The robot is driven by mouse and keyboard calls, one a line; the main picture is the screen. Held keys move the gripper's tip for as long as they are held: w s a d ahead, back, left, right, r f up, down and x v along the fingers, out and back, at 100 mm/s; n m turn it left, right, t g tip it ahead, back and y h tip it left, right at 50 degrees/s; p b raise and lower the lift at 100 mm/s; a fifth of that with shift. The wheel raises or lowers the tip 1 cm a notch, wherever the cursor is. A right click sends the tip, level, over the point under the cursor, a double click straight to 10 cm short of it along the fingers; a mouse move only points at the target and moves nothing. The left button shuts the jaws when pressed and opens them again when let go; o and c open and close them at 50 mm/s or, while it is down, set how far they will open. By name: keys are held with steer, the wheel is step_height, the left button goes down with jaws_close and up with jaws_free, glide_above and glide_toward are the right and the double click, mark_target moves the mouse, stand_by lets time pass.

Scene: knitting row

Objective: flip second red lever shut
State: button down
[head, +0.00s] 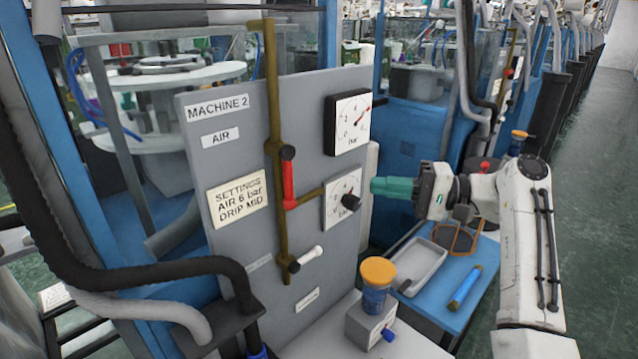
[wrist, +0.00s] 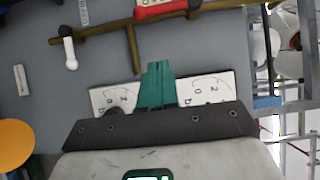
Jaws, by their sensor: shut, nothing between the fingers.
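A red lever (head: 288,182) sits on the upright brass pipe (head: 272,100) of the grey panel labelled MACHINE 2 (head: 217,108). The lever lies along the pipe. In the wrist view the red lever (wrist: 160,9) shows at the top edge, in line with the pipe and partly cut off. My gripper (head: 376,186) has teal fingers, closed together and empty. It is right of the lever, by the panel's right edge near the lower gauge. In the wrist view the fingertips (wrist: 157,68) are apart from the lever, in front of the gauges.
A white lever (head: 308,258) sticks out sideways lower on the pipe. Two gauges, upper (head: 348,121) and lower (head: 342,200), are on the panel's right. An orange-lidded jar (head: 378,285) stands below. A blue table (head: 480,270) holds a grey tray (head: 422,266).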

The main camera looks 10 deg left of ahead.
steer(key=p, duration=0.3)
glide_toward(288, 180)
steer(key=w+a+f, duration=0.2)
steer(key=w+a, duration=0.2)
steer(key=w, duration=0.1)
steer(key=shift+s+a+f+p, duration=0.2)
steer(key=shift+s+a+p, duration=0.65)
steer(key=shift+s+a, duration=0.25)
steer(key=shift+f, duration=0.1)
